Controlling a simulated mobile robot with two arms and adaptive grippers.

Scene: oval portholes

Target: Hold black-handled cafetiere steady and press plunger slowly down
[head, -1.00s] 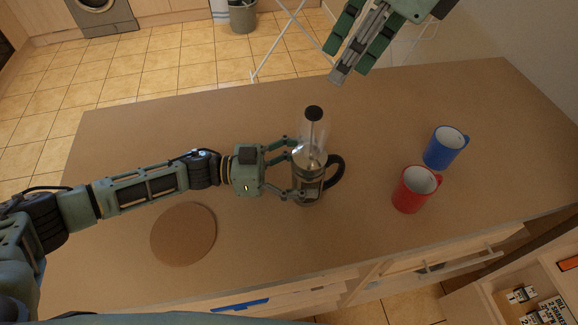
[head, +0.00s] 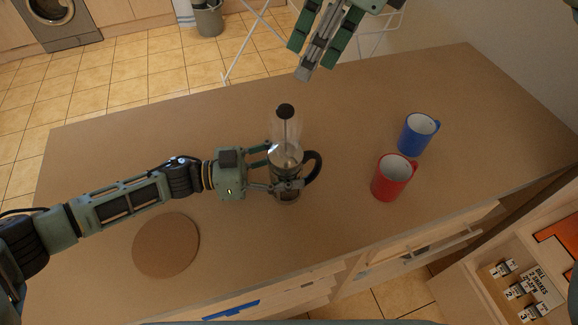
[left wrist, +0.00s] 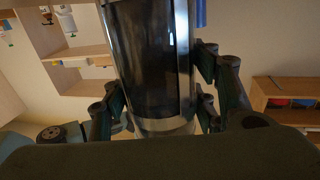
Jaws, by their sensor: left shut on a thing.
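The cafetiere (head: 285,158) stands upright on the worktop, with a glass and metal body and a black handle (head: 314,167) on its right. Its plunger is raised, with the black knob (head: 286,110) on a rod well above the body. My left gripper (head: 283,168) is shut around the body from the left. In the left wrist view the dark glass body (left wrist: 153,60) stands between the fingers, with a metal band at its base. My right gripper (head: 305,72) is above and beyond the cafetiere, apart from the knob; I cannot tell its opening.
A red mug (head: 390,180) and a blue mug (head: 417,135) stand right of the cafetiere. A round brown mat (head: 166,245) lies at the front left. The worktop (head: 120,160) is clear behind and left of the cafetiere. Drawers (head: 420,245) are below the front edge.

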